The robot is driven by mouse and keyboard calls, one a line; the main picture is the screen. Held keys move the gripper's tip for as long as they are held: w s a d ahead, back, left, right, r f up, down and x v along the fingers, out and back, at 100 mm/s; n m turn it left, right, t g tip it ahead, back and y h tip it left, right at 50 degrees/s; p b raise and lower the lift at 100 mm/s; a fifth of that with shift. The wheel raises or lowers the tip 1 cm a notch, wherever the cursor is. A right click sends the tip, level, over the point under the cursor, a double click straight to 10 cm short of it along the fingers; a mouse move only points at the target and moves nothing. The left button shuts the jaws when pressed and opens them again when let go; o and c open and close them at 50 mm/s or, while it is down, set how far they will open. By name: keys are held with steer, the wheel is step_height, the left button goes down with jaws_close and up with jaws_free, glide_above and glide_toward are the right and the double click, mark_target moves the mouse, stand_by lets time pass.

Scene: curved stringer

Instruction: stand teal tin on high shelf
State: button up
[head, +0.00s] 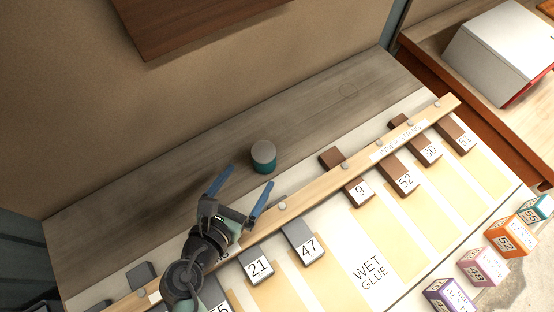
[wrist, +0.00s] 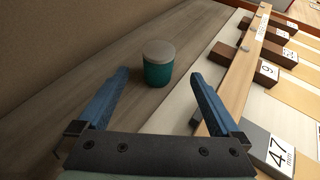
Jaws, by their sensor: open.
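The teal tin (head: 263,157) has a pale grey lid and stands upright on the grey wooden worktop behind the long wooden strip. It also shows in the wrist view (wrist: 158,68), ahead of my fingers. My gripper (head: 244,180) is open and empty, with its two blue fingers pointing towards the tin. In the wrist view my gripper (wrist: 160,88) has the tin a little beyond the fingertips, between their lines and apart from both. A brown wooden shelf (head: 195,20) is on the wall above, at the top of the head view; only its near part shows.
A curved wooden strip (head: 325,184) runs across the board, with numbered blocks along it, such as block 47 (head: 304,243). The board reads "WET GLUE". Several coloured number cubes (head: 511,238) stand at the right. A white box (head: 502,52) sits at top right. The worktop (head: 330,105) around the tin is clear.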

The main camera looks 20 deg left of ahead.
mark_target(260, 164)
steer(key=b+x, duration=0.1)
steer(key=x, duration=0.2)
steer(key=b+x, duration=0.2)
steer(key=x, duration=0.1)
steer(key=shift+w+d+f, duration=0.1)
steer(key=shift+w+f, duration=0.05)
steer(key=shift+f, duration=0.4)
steer(key=shift+w+f+b, duration=0.1)
steer(key=shift+w+b, duration=0.35)
steer(key=shift+w, duration=0.1)
steer(key=b+x, duration=0.3)
steer(key=x, duration=0.1)
steer(key=shift+w+f+b, duration=0.2)
steer(key=shift+w+b, duration=0.1)
steer(key=shift+b, duration=0.1)
steer(key=shift+w, duration=0.25)
steer(key=shift+r, duration=0.1)
steer(key=shift+r, duration=0.1)
jaws_close()
